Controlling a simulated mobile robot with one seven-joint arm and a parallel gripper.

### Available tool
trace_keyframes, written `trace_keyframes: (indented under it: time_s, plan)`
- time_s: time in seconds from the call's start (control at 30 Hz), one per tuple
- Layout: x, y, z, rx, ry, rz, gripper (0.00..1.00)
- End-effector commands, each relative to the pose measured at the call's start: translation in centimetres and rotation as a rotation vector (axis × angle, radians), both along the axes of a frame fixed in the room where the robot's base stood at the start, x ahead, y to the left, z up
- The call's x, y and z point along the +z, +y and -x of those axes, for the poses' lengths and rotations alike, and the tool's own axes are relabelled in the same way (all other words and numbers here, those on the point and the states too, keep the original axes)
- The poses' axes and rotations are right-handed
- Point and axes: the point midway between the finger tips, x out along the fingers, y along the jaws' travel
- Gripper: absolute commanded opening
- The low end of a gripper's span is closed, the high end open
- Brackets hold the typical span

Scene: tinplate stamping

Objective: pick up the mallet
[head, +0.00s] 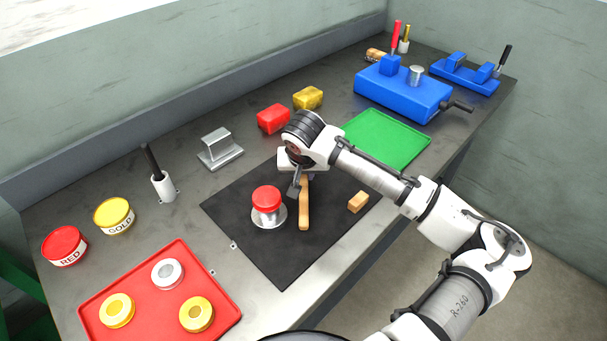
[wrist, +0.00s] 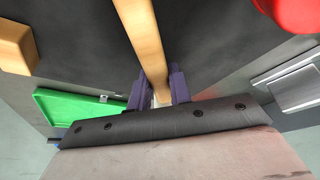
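The mallet shows as a pale wooden handle (head: 304,207) on or just above the black mat, running from under my gripper toward the front. In the wrist view the handle (wrist: 143,35) runs from the top edge down between the two dark fingers. I cannot make out the mallet's head. My gripper (head: 299,187) is over the far end of the handle. In the wrist view its fingers (wrist: 160,90) stand on either side of the wood, very close to it. Whether they press on it cannot be told.
A red-topped stamp (head: 267,201) stands just left of the handle, and a small wooden block (head: 358,202) lies to its right on the black mat (head: 285,265). A green tray (head: 388,142) is behind right. A red tray (head: 150,328) holds tins at front left.

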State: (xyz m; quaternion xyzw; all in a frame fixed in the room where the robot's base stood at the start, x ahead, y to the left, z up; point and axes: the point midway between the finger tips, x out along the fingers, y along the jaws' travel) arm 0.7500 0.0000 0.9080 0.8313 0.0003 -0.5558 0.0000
Motion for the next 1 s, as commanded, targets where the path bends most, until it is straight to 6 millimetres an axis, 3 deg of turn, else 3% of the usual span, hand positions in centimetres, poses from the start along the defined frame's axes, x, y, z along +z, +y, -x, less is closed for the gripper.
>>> trace_keyframes:
  time_s: [0.57,0.77,1.0]
  plan:
    - [1.0,0.0,-0.1,0.0,-0.003,0.0,0.0]
    - [4.2,0.1,-0.1,0.001,-0.005,-0.001,0.0]
    - [10.9,0.1,-0.1,0.002,-0.006,0.0,0.0]
